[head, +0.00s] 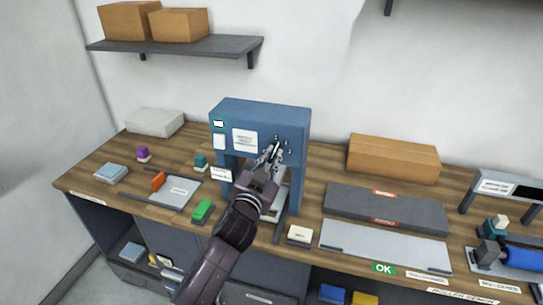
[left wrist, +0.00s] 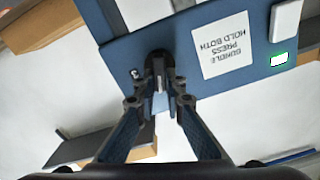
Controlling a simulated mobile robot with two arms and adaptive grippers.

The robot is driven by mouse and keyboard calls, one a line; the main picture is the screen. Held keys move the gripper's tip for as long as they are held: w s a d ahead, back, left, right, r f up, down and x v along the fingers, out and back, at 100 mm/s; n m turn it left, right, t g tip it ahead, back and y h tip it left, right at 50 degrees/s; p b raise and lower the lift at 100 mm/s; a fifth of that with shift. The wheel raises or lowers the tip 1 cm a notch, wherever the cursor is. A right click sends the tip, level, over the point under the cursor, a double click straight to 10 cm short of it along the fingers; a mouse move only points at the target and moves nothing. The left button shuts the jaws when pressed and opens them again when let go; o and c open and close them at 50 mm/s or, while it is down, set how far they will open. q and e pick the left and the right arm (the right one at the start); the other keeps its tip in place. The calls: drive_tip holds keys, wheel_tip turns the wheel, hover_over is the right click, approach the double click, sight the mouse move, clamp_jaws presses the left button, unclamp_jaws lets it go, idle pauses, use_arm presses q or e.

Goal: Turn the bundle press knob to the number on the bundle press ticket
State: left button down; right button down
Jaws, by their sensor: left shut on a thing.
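The blue bundle press (head: 258,113) stands at the back of the wooden bench. Its dark knob (left wrist: 158,62) is on the front face, between the fingertips of my left gripper (head: 272,156), which is shut on it. In the left wrist view the gripper (left wrist: 160,90) hides most of the dial; a small number, perhaps 3, shows beside the knob. A white sign (left wrist: 224,45) reads "BUNDLE PRESS HOLD BOTH", upside down there. I cannot tell which card is the ticket; a small white card (head: 221,174) hangs at the press's lower left, too small to read. My right gripper is out of view.
A small green-lit display (left wrist: 279,59) and a white plate (head: 219,141) are on the press. A white-topped block (head: 300,234), grey slabs (head: 385,208) and a cardboard box (head: 393,159) lie right.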

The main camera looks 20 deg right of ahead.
use_arm(q)
drive_tip(key=m, duration=0.4)
drive_tip(key=shift+s+d+f+m, duration=0.1)
drive_tip(key=shift+d+f+m, duration=0.1)
drive_tip(key=shift+m, duration=0.2)
idle(0.4)
drive_tip(key=c, duration=2)
unclamp_jaws()
drive_tip(key=shift+s+a, duration=0.1)
drive_tip(key=v, duration=1.1)
drive_tip(key=shift+s+a, duration=0.25)
drive_tip(key=shift+s, duration=0.05)
